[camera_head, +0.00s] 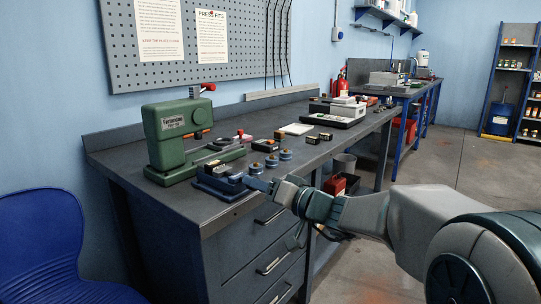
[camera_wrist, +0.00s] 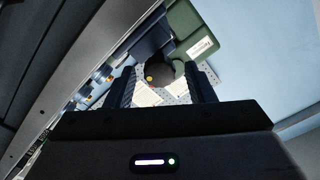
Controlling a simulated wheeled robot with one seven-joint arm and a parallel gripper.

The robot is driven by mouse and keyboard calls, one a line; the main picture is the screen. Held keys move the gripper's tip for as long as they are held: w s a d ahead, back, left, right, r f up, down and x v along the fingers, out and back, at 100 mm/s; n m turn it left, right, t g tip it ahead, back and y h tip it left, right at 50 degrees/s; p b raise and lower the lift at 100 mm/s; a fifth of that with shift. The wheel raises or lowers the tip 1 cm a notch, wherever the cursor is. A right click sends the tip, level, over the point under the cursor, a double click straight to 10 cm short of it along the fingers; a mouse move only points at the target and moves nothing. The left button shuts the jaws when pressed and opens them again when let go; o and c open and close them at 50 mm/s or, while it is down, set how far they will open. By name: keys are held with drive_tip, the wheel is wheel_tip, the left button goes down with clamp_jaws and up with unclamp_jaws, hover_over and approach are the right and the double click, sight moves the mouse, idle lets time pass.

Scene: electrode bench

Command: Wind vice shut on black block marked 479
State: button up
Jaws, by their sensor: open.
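A small blue vice (camera_head: 218,180) stands at the bench's front edge, in front of the green press (camera_head: 178,135). My gripper (camera_head: 252,183) is at the vice's right end, at about bench height; I cannot tell from the head view whether it touches. In the wrist view my gripper (camera_wrist: 160,70) is open, its two dark fingers either side of a dark round part with a yellow spot (camera_wrist: 157,74). Blue vice body (camera_wrist: 148,38) and green press (camera_wrist: 196,40) show beyond. I cannot read 479 anywhere, nor see clearly what is between the vice jaws.
Several small dark blocks (camera_head: 265,145) and grey-blue round pieces (camera_head: 286,155) sit on the bench (camera_head: 235,205) right of the vice. A white-topped device (camera_head: 345,108) stands farther back. Drawers (camera_head: 265,240) are below the front edge; a blue chair (camera_head: 55,250) is at left.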

drive_tip(key=shift+b+v, duration=1)
drive_tip(key=shift+v, duration=1.1)
drive_tip(key=s+r+g+h+p, duration=0.3)
drive_tip(key=s+g+h+p, duration=0.3)
drive_tip(key=s+p, duration=0.8)
drive_tip(key=s+d+r+m+g+h+p, duration=0.1)
drive_tip(key=s+d+r+h+p, duration=0.2)
drive_tip(key=d+p, duration=0.3)
drive_tip(key=s+d+r+m+g+h+p, duration=0.1)
drive_tip(key=s+d+h+p, duration=0.4)
drive_tip(key=p, duration=0.5)
wheel_tip(320, 180, up, 2)
drive_tip(key=s+d+m, duration=0.1)
drive_tip(key=d, duration=0.1)
drive_tip(key=shift+s+d, duration=0.15)
drive_tip(key=shift+d, duration=0.2)
